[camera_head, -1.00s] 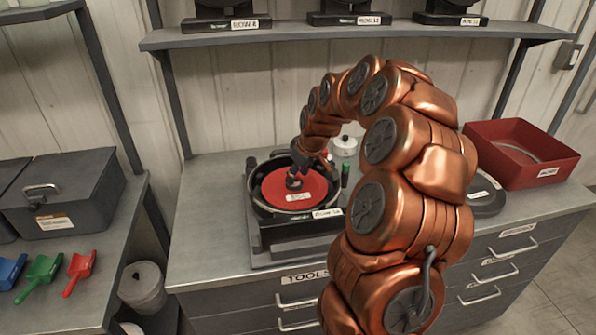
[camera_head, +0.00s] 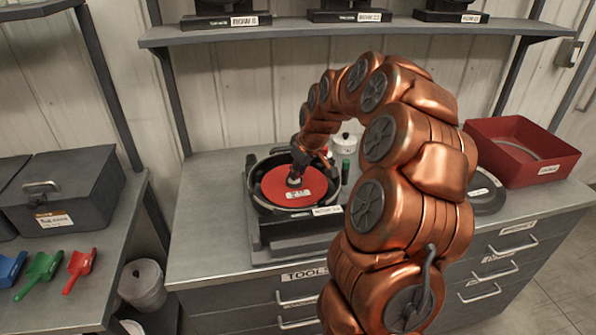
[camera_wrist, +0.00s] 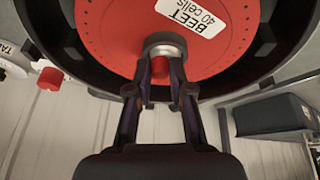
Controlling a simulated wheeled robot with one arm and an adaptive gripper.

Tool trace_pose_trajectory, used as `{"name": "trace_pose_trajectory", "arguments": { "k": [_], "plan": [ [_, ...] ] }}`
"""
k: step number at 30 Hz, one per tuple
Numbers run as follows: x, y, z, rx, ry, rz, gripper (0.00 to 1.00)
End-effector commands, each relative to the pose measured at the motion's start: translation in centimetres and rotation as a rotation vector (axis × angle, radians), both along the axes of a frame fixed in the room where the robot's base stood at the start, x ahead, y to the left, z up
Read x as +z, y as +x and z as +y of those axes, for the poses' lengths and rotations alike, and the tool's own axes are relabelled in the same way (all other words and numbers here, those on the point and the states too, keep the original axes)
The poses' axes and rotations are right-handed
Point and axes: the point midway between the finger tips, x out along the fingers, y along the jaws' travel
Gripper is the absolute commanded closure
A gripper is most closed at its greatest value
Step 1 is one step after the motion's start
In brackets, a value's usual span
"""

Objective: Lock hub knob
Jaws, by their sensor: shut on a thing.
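The red seed disc (camera_head: 312,185) lies in the black round meter housing (camera_head: 256,203) on the bench; in the wrist view the disc (camera_wrist: 115,35) carries a label reading "BEET 40 cells". My gripper (camera_head: 293,180) reaches down to the hub from above. In the wrist view my gripper (camera_wrist: 163,75) has its two fingers closed on the knob's sides. The fingers hide part of the knob. The knob's lock position cannot be told.
A red bin (camera_head: 483,152) sits at the right of the bench. A shelf (camera_head: 300,36) with meters runs above.

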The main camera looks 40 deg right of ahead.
Motion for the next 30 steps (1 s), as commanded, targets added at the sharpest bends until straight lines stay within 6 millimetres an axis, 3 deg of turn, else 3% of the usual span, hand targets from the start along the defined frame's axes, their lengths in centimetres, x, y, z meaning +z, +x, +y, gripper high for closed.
{"name": "trace_pose_trajectory", "arguments": {
  "k": [11, 30],
  "plan": [
    [-0.5, 0.03, 0.08, -0.201, -0.005, -0.004, 1.0],
    [-0.37, 0.34, 0.48, -0.805, -0.005, -0.005, 1.0]
  ]
}}
